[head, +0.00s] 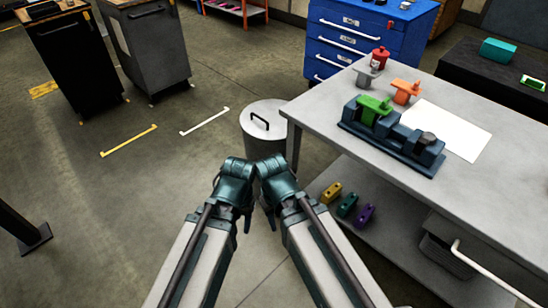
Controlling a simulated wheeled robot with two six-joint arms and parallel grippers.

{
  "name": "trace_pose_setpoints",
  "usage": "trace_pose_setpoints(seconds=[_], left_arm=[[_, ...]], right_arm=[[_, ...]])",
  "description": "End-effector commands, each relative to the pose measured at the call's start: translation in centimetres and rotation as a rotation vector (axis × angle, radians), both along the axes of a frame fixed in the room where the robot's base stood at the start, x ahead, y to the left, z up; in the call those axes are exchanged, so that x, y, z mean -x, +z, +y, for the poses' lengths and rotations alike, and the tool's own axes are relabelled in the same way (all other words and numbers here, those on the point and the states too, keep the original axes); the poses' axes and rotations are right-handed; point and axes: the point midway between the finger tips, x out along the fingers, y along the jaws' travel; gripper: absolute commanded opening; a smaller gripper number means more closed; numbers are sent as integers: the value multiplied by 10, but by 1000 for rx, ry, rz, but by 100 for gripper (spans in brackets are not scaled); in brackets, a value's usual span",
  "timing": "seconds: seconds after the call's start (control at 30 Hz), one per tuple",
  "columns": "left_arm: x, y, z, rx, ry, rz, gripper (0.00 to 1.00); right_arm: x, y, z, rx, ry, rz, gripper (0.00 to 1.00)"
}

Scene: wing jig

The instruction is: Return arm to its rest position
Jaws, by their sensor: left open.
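My two arms rise from the bottom edge and come together at dark teal joints in the middle of the head view. My left gripper (247,218) is open; only a small dark part of it shows below the left arm's joint. It holds nothing that I can see. A small dark part by the right arm's joint may belong to my right gripper, but its jaws are hidden. Both arms are to the left of the grey workbench (305,112), and I see no contact with it.
A blue jig (405,160) with a green part (375,108) sits on the bench, near orange and grey parts, a red bottle (379,58) and a white sheet (448,130). Small coloured blocks (347,205) lie on the lower shelf. A lidded bin (266,119) stands beyond my arms.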

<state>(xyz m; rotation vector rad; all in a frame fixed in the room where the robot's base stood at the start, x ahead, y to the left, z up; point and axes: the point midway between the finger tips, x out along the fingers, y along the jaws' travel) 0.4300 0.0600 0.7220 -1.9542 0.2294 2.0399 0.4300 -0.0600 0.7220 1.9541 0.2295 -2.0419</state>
Motion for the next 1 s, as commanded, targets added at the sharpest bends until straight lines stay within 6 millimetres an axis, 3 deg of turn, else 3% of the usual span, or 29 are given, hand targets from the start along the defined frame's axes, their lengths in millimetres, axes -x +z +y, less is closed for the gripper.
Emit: trace_pose_setpoints(seconds=[0.17, 0.5, 0.6, 0.7, 1.0], left_arm=[[0, 32, 0, 0, 0, 0, 50], [0, 133, 0, 0, 1, 0, 50], [0, 154, 0, 0, 1, 0, 50], [0, 162, 0, 0, 1, 0, 50], [0, 159, 0, 0, 1, 0, 50]], right_arm=[[0, 32, 0, 1, 0, -1, 44], [0, 133, 0, 1, 0, -1, 44], [0, 154, 0, 1, 0, -1, 44], [0, 162, 0, 1, 0, -1, 44], [0, 159, 0, 1, 0, -1, 44]])
